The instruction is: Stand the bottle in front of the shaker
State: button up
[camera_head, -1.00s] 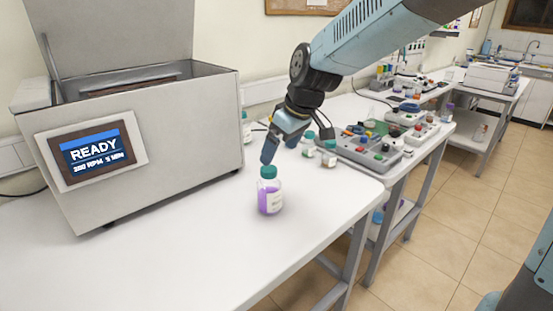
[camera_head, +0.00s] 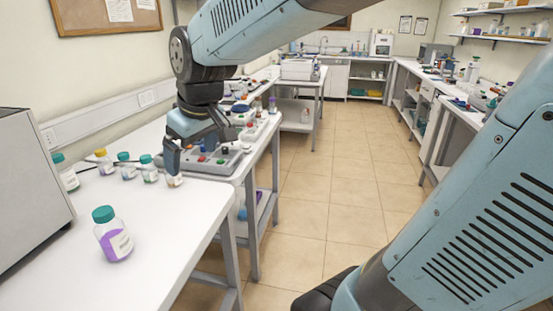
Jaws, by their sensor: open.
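Several capped bottles (camera_head: 126,168) stand in a row behind the purple one. The front of the white table is clear. Open tiled floor (camera_head: 310,215) lies to the right.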

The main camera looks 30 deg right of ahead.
jog(key=s+d+m+t+h, duration=0.1)
jog(key=s+d+m, duration=0.5)
jog(key=s+d, duration=0.5)
jog(key=d, duration=0.2)
jog(key=shift+d+h, duration=0.3)
